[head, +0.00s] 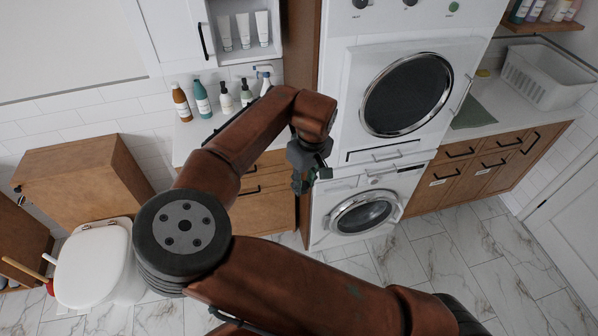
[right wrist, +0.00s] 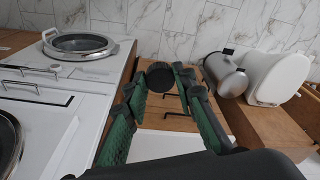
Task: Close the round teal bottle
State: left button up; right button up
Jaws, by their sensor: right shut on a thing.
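A teal bottle (head: 201,98) with a pale label stands upright on the white counter at the back left in the head view. Its top is too small to tell whether it is capped. My right gripper (head: 309,180) is in the air in front of the washer stack, to the right of the bottle and well apart from it. In the right wrist view the gripper (right wrist: 160,80) is shut on a dark round disc, which looks like a lid (right wrist: 160,76). The lid is hard to make out in the head view. My left gripper is not in view.
A brown bottle (head: 181,101) stands left of the teal one; pump bottles (head: 226,98) and a spray bottle (head: 264,74) stand to its right. A shelf with tubes (head: 243,30) hangs above. The washer (head: 362,214) and toilet (head: 92,265) flank the counter.

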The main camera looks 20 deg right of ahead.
aim_at(202, 99)
jog(key=u, duration=1.9)
jog(key=i, duration=1.2)
jog(key=z, duration=3.2)
